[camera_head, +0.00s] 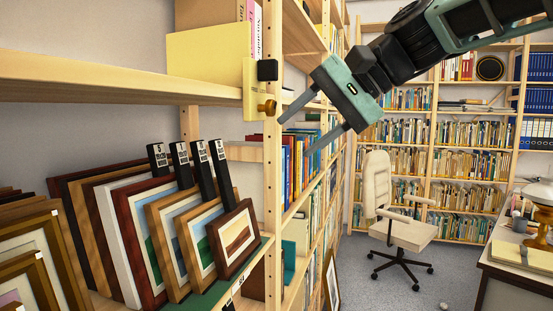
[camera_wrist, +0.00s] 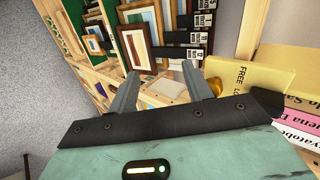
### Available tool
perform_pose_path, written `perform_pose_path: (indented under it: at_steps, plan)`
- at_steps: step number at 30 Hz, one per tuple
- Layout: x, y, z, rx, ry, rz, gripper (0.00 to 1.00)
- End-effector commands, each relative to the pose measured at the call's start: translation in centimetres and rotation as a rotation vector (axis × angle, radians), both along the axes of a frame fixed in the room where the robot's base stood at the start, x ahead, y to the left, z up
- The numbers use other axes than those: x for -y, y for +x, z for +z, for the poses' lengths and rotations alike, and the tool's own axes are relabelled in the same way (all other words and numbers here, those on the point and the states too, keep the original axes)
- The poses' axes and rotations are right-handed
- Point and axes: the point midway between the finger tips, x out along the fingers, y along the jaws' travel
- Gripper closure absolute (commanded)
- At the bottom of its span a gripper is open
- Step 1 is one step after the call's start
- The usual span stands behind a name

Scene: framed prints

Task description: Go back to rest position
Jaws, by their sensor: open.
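My gripper (camera_head: 301,128) is in the air at the upper middle of the head view, in front of the shelf's upright post. Its two fingers are apart with nothing between them. In the wrist view my gripper (camera_wrist: 158,92) also shows open and empty. Framed prints (camera_head: 172,235) stand in a leaning row on the lower shelf at left, with black numbered dividers (camera_head: 180,165) among them. The prints also show beyond the fingers in the wrist view (camera_wrist: 138,45).
A yellow box (camera_head: 208,55) and books sit on the upper shelf (camera_head: 90,75) close to my gripper. A brass knob (camera_head: 267,107) is at the post. An office chair (camera_head: 400,220) and a desk (camera_head: 515,265) stand at right. Grey floor (camera_head: 375,290) is open between shelf and chair.

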Motion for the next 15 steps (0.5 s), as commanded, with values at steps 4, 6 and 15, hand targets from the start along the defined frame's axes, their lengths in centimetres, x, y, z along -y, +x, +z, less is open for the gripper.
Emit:
perform_pose_path:
  at_steps: [4, 6, 15]
  plan:
    - [-0.7, -5.4, -10.0, 0.003, -0.236, 0.144, 0.50]
    - [-0.3, -8.2, -14.3, 0.015, -0.347, 0.228, 0.50]
    - [5.9, -20.3, -28.2, 0.112, -0.738, 0.667, 0.50]
